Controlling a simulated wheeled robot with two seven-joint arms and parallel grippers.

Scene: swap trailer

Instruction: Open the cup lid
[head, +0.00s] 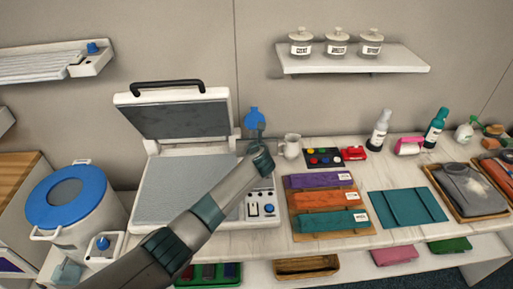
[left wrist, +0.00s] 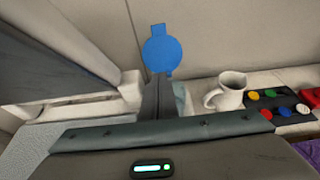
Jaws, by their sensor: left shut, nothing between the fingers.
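The cup lid is a round blue disc (head: 254,118) with a small tab on top. It stands upright behind my left gripper (head: 261,128), and its flat face shows. It also shows in the left wrist view (left wrist: 160,48), just above the fingertips. My left gripper is shut and empty, its fingers together (left wrist: 157,82) in front of the lid's lower edge. I cannot tell whether they touch it. A pale blue-grey strip of what looks like the cup (left wrist: 184,98) shows beside the fingers; the rest is hidden. My right gripper is not in view.
A white press (head: 180,190) with a raised top stands left of the gripper, under my left arm.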

